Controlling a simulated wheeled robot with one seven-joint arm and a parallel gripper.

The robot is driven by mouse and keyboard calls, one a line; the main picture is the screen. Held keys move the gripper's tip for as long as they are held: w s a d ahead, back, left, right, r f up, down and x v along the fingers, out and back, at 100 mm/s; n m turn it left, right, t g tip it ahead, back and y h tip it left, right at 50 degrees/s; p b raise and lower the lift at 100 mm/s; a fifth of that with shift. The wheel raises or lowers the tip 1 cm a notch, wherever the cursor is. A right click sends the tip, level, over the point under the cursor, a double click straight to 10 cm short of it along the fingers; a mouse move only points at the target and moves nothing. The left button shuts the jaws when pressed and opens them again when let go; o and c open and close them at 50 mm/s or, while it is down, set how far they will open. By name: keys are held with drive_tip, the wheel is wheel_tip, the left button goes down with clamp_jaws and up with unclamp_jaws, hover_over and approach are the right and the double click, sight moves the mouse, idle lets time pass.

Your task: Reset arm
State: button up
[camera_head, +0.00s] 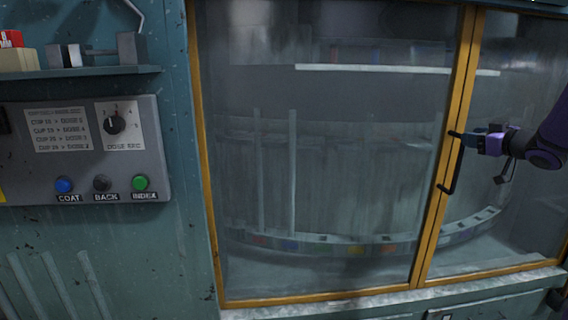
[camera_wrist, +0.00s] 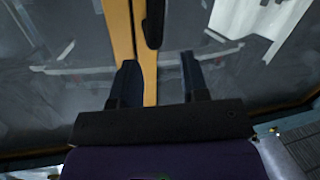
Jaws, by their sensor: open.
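My gripper (camera_head: 462,138) is at the right of the head view, in front of the glass doors near the upper end of the black door handle (camera_head: 452,172). In the wrist view my gripper (camera_wrist: 160,80) shows two dark fingers spread apart with nothing held between them. The yellow door frame (camera_wrist: 120,35) and the dark handle (camera_wrist: 153,22) lie beyond the fingertips. I cannot tell whether a finger touches the handle. The glass doors (camera_head: 330,190) appear closed.
A grey control panel (camera_head: 75,185) at left carries a blue button (camera_head: 64,185), a black button (camera_head: 102,183), a green button (camera_head: 140,183) and a dose dial (camera_head: 115,124). A shelf (camera_head: 90,72) holds small blocks above it. A curved rack with coloured marks (camera_head: 355,250) stands behind the glass.

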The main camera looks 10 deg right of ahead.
drive_tip(key=s+a+r+m+g+h, duration=0.2)
drive_tip(key=s+a+r+m+h, duration=0.15)
drive_tip(key=a, duration=0.35)
drive_tip(key=s+a+r+m+g+h, duration=0.2)
drive_tip(key=s+a+r+h, duration=0.25)
drive_tip(key=a, duration=0.25)
drive_tip(key=s+a+f+g+y, duration=0.2)
drive_tip(key=s+a+f+g, duration=0.1)
drive_tip(key=s+a, duration=0.6)
drive_tip(key=s+a+f+g+y, duration=0.3)
drive_tip(key=s+a, duration=0.6)
drive_tip(key=s, duration=0.7)
wheel_tip(320, 180, down, 3)
drive_tip(key=shift+s+r+n+g, duration=0.2)
drive_tip(key=shift+n+g, duration=0.25)
drive_tip(key=shift+g, duration=0.25)
